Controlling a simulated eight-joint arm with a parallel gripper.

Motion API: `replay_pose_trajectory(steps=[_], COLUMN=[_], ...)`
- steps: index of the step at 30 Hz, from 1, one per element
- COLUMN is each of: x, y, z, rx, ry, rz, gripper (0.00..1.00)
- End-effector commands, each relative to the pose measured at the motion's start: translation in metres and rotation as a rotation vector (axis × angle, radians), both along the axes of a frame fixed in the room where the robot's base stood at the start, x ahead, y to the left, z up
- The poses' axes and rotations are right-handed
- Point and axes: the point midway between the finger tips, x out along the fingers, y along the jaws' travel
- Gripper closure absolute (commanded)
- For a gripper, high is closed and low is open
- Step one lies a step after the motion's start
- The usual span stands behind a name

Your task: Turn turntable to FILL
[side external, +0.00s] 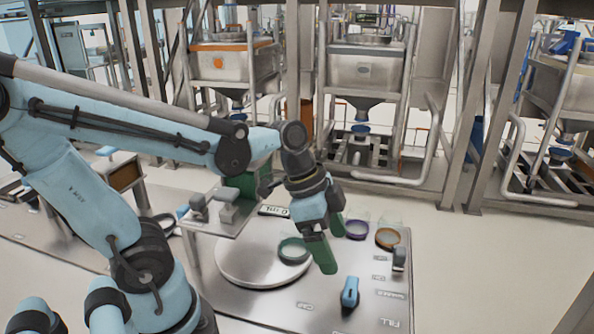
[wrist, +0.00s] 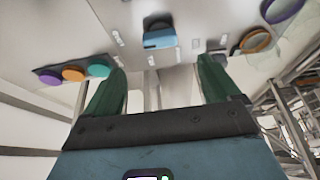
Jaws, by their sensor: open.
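The turntable, a pale round disc (side external: 235,271), lies on a grey metal plate at the left of my gripper in the side view. A clear jar with a green ring (side external: 293,250) is on its right part. The word FILL (side external: 389,322) is printed near the plate's front right edge, and CAP (side external: 303,305) is nearer the disc. A blue handle-like piece (side external: 349,292) stands on the plate; it also shows in the wrist view (wrist: 160,36). My gripper (side external: 327,262) hangs over the plate with its green fingers pointing down, open and apart (wrist: 161,65).
Clear jars with a purple ring (side external: 356,229) and a brown ring (side external: 388,238) stand behind my gripper. A small grey block (side external: 399,257) is at the plate's right. Purple, orange and green discs (wrist: 73,74) show in the wrist view. Steel hopper frames stand behind.

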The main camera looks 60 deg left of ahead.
Motion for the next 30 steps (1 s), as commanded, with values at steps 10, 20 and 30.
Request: replay_pose_trajectory(steps=[10,20,30], x=[0.011,0.020,0.026], y=[-0.011,-0.019,-0.026], z=[-0.036,-0.066,-0.088], rx=[0.000,0.000,0.001], ry=[0.000,0.000,-0.001], rz=[0.001,0.002,0.003], gripper=[0.11,0.11,0.11])
